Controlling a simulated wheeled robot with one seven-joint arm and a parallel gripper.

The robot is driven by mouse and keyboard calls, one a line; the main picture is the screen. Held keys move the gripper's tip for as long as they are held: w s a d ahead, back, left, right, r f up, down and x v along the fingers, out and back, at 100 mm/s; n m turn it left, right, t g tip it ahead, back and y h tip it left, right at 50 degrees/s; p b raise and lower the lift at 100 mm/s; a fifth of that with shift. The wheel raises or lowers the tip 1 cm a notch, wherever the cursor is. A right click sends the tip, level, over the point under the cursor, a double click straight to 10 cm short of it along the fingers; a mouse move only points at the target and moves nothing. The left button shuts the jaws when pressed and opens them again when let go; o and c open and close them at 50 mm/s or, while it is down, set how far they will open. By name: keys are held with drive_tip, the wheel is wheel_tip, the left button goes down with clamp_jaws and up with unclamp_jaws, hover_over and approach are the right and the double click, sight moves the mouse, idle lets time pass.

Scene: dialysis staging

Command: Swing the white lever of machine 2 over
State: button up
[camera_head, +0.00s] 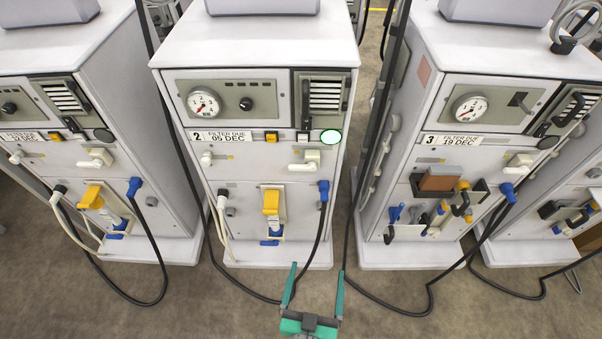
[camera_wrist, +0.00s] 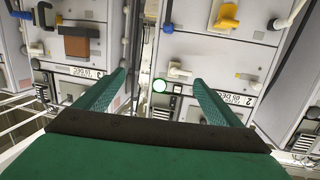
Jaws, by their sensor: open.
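Machine 2 (camera_head: 258,182) stands in the middle of the head view, with the label "2 FILTER DUE 05 DEC". Its white lever (camera_head: 305,161) lies roughly sideways on the right of the front panel, under a green-ringed light (camera_head: 331,136). The lever also shows in the wrist view (camera_wrist: 178,70), close to the lit disc and ahead of the fingers. My gripper (camera_head: 317,269) is open and empty, with green fingers. In the head view it is low, in front of the machine's lower right corner, apart from the lever. In the wrist view (camera_wrist: 158,76) machine 2 appears upside down at right.
Machine 1 (camera_head: 60,185) stands at left and machine 3 (camera_head: 425,165) at right. A yellow part (camera_head: 271,202) and a blue connector (camera_head: 323,190) stick out below the lever. Dark hoses (camera_head: 270,300) loop across the floor. Grey floor (camera_head: 200,310) is open in front.

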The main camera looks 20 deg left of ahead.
drive_tip(key=w+a+r+y, duration=0.15)
drive_tip(key=w+a, duration=0.35)
drive_tip(key=w, duration=0.5)
drive_tip(key=n+y, duration=0.2)
approach(302, 169)
drive_tip(key=shift+t, duration=0.4)
drive_tip(key=x, duration=0.8)
drive_tip(key=shift+w+f, duration=0.1)
drive_tip(key=shift+f, duration=0.15)
drive_tip(key=c, duration=1.4)
drive_tip(key=shift+a, duration=0.1)
drive_tip(key=shift+c, duration=0.6)
